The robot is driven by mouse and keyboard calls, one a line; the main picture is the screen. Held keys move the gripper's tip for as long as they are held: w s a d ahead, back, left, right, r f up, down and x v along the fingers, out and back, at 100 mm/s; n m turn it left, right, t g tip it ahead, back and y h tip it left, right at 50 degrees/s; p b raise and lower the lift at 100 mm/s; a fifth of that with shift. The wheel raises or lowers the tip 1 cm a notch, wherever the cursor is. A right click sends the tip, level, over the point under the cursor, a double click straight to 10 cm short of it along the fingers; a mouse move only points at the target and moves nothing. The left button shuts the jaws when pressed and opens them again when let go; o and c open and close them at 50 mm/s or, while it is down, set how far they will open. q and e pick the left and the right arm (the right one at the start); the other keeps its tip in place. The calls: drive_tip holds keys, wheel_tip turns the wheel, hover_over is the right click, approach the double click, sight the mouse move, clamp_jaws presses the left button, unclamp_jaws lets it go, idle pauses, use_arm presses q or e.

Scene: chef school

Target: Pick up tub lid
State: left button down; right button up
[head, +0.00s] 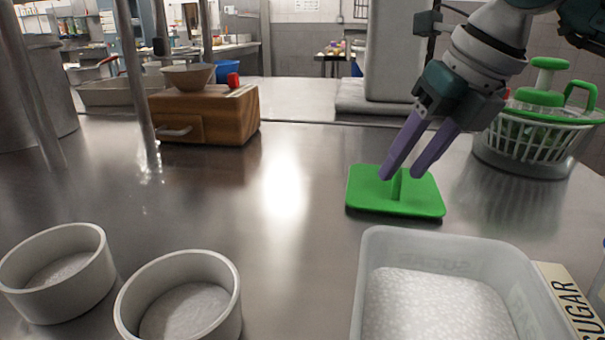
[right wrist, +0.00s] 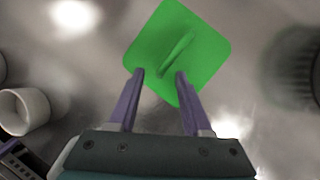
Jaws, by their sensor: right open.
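The green tub lid (head: 420,202) lies flat on the steel counter, with a raised green handle on top. My right gripper (head: 413,172) is open just above the lid, its purple fingers pointing down near the handle. In the right wrist view, the lid (right wrist: 205,55) lies beyond the fingertips of the gripper (right wrist: 158,75), and its handle slants up to the right between and ahead of them. The fingers do not hold the handle. My left gripper is out of view.
An open white tub (head: 460,250) of white grains stands in front of the lid, beside a SUGAR label (head: 575,300). Two white ramekins (head: 75,240) (head: 178,258) stand left. A green-topped salad spinner (head: 530,150) stands right. A wooden box (head: 225,115) sits back left. The middle counter is clear.

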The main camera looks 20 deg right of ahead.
drive_tip(key=shift+x, duration=0.95)
drive_tip(key=shift+c, duration=0.3)
clamp_jaws()
